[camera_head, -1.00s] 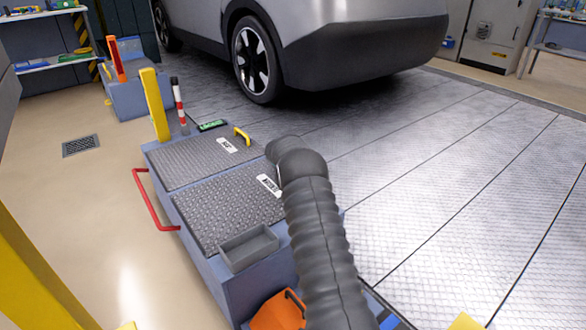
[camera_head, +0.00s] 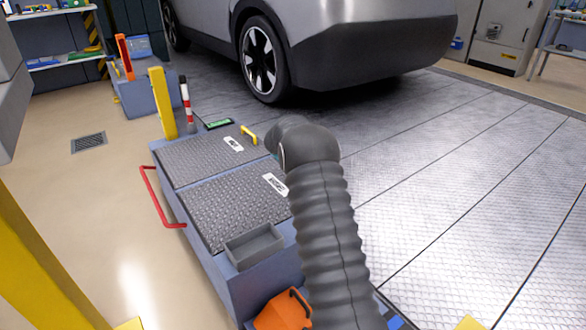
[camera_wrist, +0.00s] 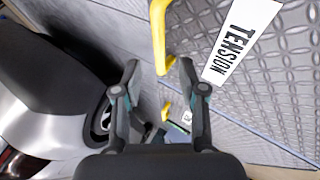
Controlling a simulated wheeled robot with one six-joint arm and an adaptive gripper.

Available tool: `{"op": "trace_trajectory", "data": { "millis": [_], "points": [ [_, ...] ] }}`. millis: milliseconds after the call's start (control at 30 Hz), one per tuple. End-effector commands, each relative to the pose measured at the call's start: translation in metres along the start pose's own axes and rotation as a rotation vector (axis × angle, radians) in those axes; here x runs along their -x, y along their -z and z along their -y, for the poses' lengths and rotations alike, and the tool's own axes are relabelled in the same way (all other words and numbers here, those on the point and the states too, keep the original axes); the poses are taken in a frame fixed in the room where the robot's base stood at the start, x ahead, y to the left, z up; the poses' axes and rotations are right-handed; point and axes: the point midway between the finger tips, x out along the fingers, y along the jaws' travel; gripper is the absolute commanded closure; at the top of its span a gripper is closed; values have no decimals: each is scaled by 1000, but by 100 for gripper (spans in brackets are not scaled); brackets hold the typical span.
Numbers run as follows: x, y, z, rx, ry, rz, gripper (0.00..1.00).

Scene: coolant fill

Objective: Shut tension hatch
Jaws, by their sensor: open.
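The tension hatch (camera_head: 235,205) is the nearer of two dark textured lids on the blue-grey bench. It lies flat, level with the farther lid. In the wrist view its white TENSION label (camera_wrist: 240,38) is readable, and a yellow handle (camera_wrist: 157,30) stands beside it. My gripper (camera_wrist: 159,68) is open and empty, its fingertips either side of the handle's lower end in the picture; I cannot tell whether they touch it. In the head view my dark arm hides the gripper and this handle.
The farther lid (camera_head: 205,157) has its own yellow handle (camera_head: 249,134). A grey tray (camera_head: 254,245) and an orange container (camera_head: 284,311) are at the bench's near end. A red rail (camera_head: 160,200) sticks out left. A yellow post (camera_head: 162,104) and a car (camera_head: 350,45) stand beyond.

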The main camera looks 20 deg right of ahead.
Motion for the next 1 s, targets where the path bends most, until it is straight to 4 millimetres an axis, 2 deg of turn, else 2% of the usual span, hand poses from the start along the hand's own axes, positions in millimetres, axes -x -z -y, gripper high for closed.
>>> {"op": "trace_trajectory", "data": {
  "millis": [100,300,1000],
  "points": [
    [17,1,0,0,-1,-1,59],
    [30,1,0,0,-1,0,59],
    [32,2,2,3,1,-2,59]
  ]
}}
